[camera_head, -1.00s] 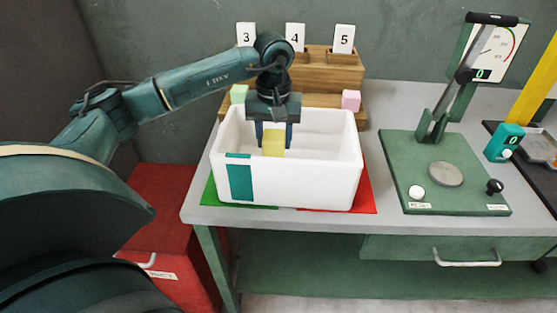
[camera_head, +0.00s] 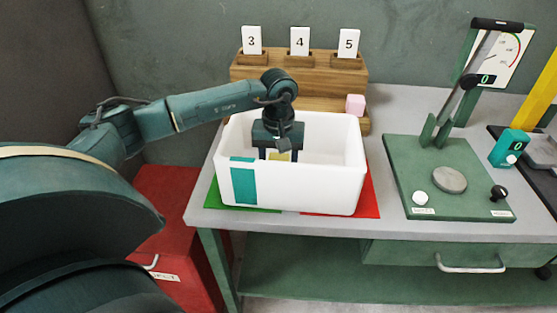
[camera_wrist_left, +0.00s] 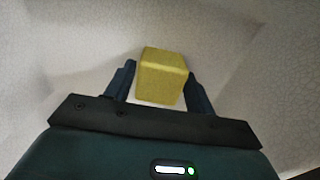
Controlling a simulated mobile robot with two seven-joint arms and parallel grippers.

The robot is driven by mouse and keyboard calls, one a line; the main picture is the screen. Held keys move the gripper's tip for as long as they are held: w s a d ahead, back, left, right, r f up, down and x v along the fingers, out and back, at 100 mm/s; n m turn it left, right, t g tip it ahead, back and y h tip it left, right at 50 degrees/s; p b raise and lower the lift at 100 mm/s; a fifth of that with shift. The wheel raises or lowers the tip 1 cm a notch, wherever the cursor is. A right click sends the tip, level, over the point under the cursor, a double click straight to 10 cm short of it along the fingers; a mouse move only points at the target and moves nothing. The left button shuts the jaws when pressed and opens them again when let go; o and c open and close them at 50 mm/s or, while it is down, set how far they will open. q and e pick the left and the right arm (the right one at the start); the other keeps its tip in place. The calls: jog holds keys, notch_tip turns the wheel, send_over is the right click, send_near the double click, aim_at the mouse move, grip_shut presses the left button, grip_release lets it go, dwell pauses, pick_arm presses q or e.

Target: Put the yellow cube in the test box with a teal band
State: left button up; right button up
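The white test box with a teal band (camera_head: 243,183) stands on the bench, its open top facing up. My left gripper (camera_head: 278,154) is down inside the box, pointing downward. The yellow cube (camera_wrist_left: 162,76) sits between its fingertips in the left wrist view, with a finger against each side. In the head view only a small part of the yellow cube (camera_head: 280,157) shows below the gripper. The pale box interior lies around it in the wrist view; whether the cube touches the floor I cannot tell. My right gripper is in no view.
Behind the box is a wooden stepped rack (camera_head: 325,75) with cards 3, 4 and 5 and a pink cube (camera_head: 355,104). Green (camera_head: 212,196) and red (camera_head: 370,197) mats lie under the box. A green press (camera_head: 405,175) stands right. A red bin (camera_head: 160,215) is below left.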

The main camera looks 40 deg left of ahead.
pick_arm(q)
jog(key=shift+o, duration=1.1)
notch_tip(320, 180, up, 12)
jog(key=b, duration=0.1)
jog(key=shift+r, duration=0.2)
